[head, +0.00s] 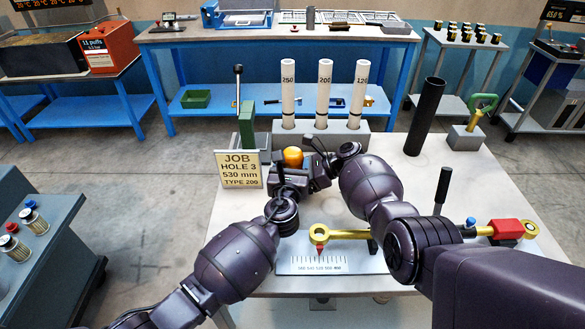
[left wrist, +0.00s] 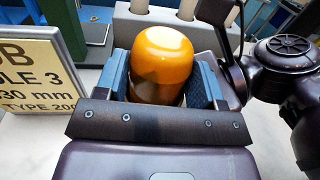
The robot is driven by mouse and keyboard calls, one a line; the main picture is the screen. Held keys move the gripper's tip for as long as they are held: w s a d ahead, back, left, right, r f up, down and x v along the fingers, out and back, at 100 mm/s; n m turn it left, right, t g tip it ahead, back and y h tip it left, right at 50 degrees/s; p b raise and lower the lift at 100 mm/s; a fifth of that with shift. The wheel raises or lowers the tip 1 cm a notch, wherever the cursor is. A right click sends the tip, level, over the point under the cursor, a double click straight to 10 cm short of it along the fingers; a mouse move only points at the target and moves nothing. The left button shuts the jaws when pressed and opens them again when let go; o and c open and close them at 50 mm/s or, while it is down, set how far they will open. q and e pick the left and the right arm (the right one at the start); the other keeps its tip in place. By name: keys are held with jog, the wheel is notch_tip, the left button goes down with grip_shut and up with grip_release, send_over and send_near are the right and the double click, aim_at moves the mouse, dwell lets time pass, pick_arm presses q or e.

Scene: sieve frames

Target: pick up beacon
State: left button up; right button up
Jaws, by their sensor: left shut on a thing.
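The beacon (head: 292,157), an amber dome with a rounded top, is upright between the fingers of my left gripper (head: 293,170), close beside the job sign. In the left wrist view the beacon (left wrist: 162,58) sits between the two blue-grey finger pads of my left gripper (left wrist: 158,88), which is shut on it. The beacon's lower part is hidden by the gripper. My right arm reaches in from the right, and its dark end (head: 318,150) is close to the right of the beacon. Its fingers are not clear enough to read.
The job sign (head: 239,170) stands just left. A grey block with white tubes (head: 324,90) stands behind, and a dark cylinder (head: 424,117) farther right. A ruled plate (head: 330,263) and a yellow wrench-like tool (head: 345,234) lie in front, below my arms.

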pick_arm(q)
jog(key=shift+r, duration=0.1)
jog(key=shift+r, duration=0.75)
jog(key=shift+s+a+f+t, duration=0.1)
jog(key=shift+s+f+t, duration=0.1)
jog(key=shift+s+t, duration=0.55)
jog(key=shift+s+a+f+t, duration=0.15)
jog(key=shift+s+t, duration=0.3)
jog(key=shift+t, duration=0.5)
jog(key=r, duration=0.2)
jog(key=s+r, duration=0.1)
jog(key=r, duration=0.3)
jog(key=shift+s, duration=0.4)
pick_arm(e)
jog(key=shift+f, duration=0.1)
pick_arm(q)
jog(key=s+a+r+g, duration=0.1)
jog(key=s, duration=0.9)
jog(key=s+a+r+g, duration=0.1)
jog(key=s+g, duration=0.1)
jog(key=s, duration=0.8)
jog(key=shift+s+a, duration=0.3)
jog(key=shift+s, duration=0.05)
